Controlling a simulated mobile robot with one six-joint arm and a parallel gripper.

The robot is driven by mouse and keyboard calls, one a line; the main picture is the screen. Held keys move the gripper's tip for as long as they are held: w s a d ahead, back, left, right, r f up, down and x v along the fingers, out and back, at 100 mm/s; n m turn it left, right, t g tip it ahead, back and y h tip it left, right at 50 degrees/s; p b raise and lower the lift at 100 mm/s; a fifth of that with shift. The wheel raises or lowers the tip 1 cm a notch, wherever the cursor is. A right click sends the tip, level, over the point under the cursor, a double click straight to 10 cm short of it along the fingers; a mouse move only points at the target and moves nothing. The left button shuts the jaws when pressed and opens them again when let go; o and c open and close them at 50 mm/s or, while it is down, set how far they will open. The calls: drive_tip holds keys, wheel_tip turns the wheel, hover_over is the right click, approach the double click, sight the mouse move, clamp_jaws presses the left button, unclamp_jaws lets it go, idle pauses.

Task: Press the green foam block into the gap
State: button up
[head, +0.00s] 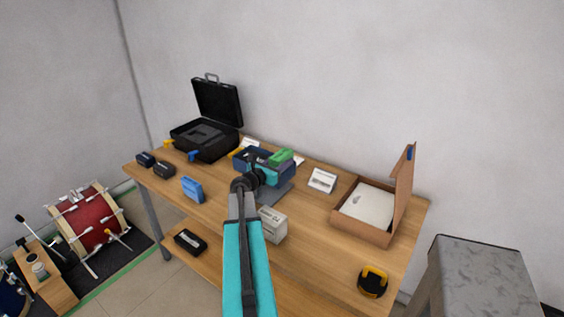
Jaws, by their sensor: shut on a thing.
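The green foam block (283,155) is at my gripper (274,164), above the dark blue body (284,169) at the middle of the table. My gripper is shut on the green block, and my arm hides part of both from behind. The dark blue body stands on a grey plate (280,193). The gap cannot be made out clearly from here. I cannot tell whether the block touches the dark blue body.
An open black case (217,103) stands at the back left. An open cardboard box (362,228) and a yellow-black tape measure (373,281) are on the right. The wooden table's (317,237) middle right is clear.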

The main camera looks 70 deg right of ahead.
drive_tip(key=shift+f+b, duration=0.35)
drive_tip(key=shift+f, duration=0.15)
drive_tip(key=o, duration=1.2)
drive_tip(key=shift+a, duration=0.15)
drive_tip(key=b+v, duration=0.3)
drive_tip(key=v, duration=1)
drive_tip(key=shift+a, duration=0.25)
